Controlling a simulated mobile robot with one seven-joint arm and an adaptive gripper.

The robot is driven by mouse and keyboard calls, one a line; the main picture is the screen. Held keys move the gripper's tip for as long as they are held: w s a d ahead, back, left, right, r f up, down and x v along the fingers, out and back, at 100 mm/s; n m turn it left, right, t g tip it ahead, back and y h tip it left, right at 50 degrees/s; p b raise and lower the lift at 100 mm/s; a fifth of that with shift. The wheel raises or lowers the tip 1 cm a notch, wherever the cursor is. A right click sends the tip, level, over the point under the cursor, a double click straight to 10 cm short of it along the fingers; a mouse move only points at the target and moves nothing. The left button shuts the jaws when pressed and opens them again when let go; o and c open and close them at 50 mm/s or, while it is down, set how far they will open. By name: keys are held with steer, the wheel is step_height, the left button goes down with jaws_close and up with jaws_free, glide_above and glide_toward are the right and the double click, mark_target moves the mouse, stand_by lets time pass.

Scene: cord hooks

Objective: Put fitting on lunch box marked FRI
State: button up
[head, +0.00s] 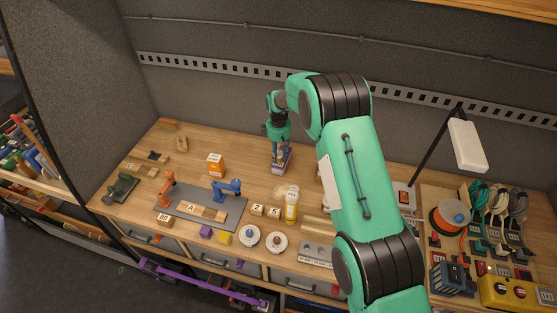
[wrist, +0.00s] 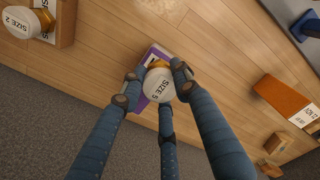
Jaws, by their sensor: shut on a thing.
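My gripper (head: 279,147) is over the back middle of the bench. In the wrist view its blue fingers (wrist: 155,84) close around a fitting (wrist: 159,86) with a brass-coloured body and a round white top that reads SIZE and a character that looks like 5. Directly beneath is a purple box (wrist: 150,56), which also shows in the head view (head: 282,166). The fitting and fingers cover much of it, and I cannot read any FRI mark. Whether the fitting touches the box cannot be told. Another fitting marked SIZE 2 (wrist: 17,22) sits at the upper left of the wrist view.
An orange box (head: 215,165) stands to the left of the gripper. A grey mat (head: 228,217) with small robot-arm models and blocks lies at the front left. A yellow bottle (head: 291,207) stands in front. The wooden bench between them has bare room.

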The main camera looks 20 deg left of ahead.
mark_target(279, 153)
steer(key=shift+f+p, duration=0.45)
steer(key=shift+f, duration=1.2)
steer(key=shift+f, duration=0.15)
steer(key=o, duration=1.2)
step_height(279, 153, up, 12)
steer(key=shift+r+b, duration=0.15)
steer(key=shift+b, duration=0.95)
steer(key=shift+r, duration=0.1)
